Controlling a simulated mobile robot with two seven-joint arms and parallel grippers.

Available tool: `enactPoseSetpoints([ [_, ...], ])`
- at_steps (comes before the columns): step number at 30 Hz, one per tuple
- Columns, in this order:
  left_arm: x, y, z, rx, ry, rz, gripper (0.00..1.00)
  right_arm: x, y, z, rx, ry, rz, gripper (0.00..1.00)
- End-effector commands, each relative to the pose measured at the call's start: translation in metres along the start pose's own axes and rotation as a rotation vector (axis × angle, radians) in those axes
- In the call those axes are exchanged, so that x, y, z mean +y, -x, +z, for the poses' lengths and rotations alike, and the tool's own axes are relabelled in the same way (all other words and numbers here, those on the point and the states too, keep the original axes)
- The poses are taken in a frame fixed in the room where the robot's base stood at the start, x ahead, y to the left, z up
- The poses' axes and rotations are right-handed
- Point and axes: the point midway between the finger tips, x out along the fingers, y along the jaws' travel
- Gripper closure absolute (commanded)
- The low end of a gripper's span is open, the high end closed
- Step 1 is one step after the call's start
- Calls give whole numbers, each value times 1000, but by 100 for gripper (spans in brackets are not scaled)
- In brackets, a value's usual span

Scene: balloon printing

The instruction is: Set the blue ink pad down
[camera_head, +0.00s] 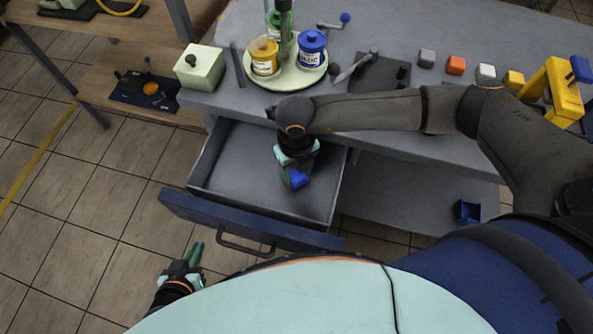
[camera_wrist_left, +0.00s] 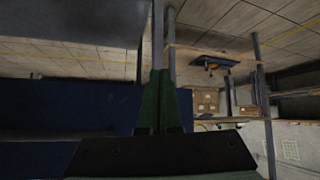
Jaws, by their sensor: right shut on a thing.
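The blue ink pad (camera_head: 299,179) shows as a small blue block at the tips of my right gripper (camera_head: 293,172). The gripper points down, shut on it, inside the outline of the open drawer (camera_head: 215,160). I cannot tell whether the pad touches the drawer floor. The gripper hides part of the pad. My left gripper (camera_head: 195,254) is low at the left, in front of the drawer, and empty. In the left wrist view its green fingers (camera_wrist_left: 160,100) lie together, shut.
The drawer's dark blue front (camera_head: 190,213) sticks out from the grey worktop. On top stand a round tray (camera_head: 283,84) with ink jars, a pale green box (camera_head: 200,67), several coloured blocks and a yellow stand (camera_head: 563,92). A small blue box (camera_head: 467,211) sits on the lower shelf.

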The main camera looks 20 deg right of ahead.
Motion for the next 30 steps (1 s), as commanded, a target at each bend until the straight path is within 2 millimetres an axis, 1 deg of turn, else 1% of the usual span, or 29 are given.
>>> enactPoseSetpoints([
  [1, 0, 0, -2, 3, 0, 1, 100, 0, -5, 1, -1, -1, 0, 86],
  [3, 0, 0, -4, 7, -1, 1, 100, 0, -9, 1, -3, 0, 0, 86],
  [10, 0, -1, -7, 17, -2, 1, 100, 0, -10, 1, -3, 0, 0, 86],
  [14, 0, -4, -4, 17, -2, 2, 100, 0, -14, 1, -3, -1, 1, 86],
  [15, 0, -3, -5, 16, -2, 2, 100, 0, -13, 1, -3, -1, 1, 44],
  [21, 1, -3, -7, 15, -2, 3, 100, 0, -12, 1, -3, -1, 0, 21],
  [23, 1, -3, -7, 16, -2, 3, 100, 0, -12, 1, -3, -1, 0, 16],
  [30, 1, -2, -8, 16, -2, 3, 100, 0, -11, 1, -3, -1, 0, 16],
])
